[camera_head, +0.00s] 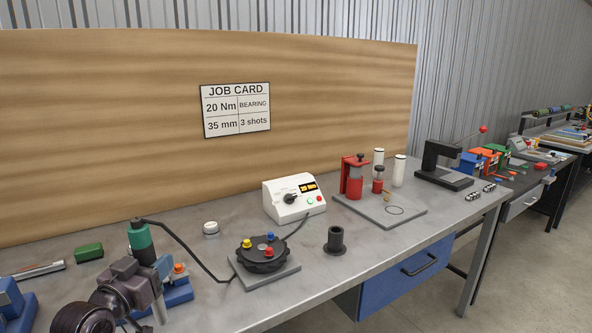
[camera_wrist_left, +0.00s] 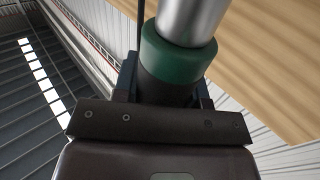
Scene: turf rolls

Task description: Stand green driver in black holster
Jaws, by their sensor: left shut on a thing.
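The green driver (camera_head: 140,240) has a green collar, a dark lower body and a black cable from its top. It stands roughly upright in my left gripper (camera_head: 149,263), at the front left of the bench. In the left wrist view the driver's green band (camera_wrist_left: 178,57) and silver section show between the fingers of my left gripper (camera_wrist_left: 165,92), which is shut on it. The black holster (camera_head: 335,241) is an upright cup with a wide foot on the bench, right of and apart from the driver. My right gripper is not in view.
A black round fixture (camera_head: 263,256) with coloured knobs sits on a grey plate between driver and holster. The cable runs past it to a white controller (camera_head: 294,198). A blue stand (camera_head: 178,293) is close beside my gripper. Bench around the holster is clear.

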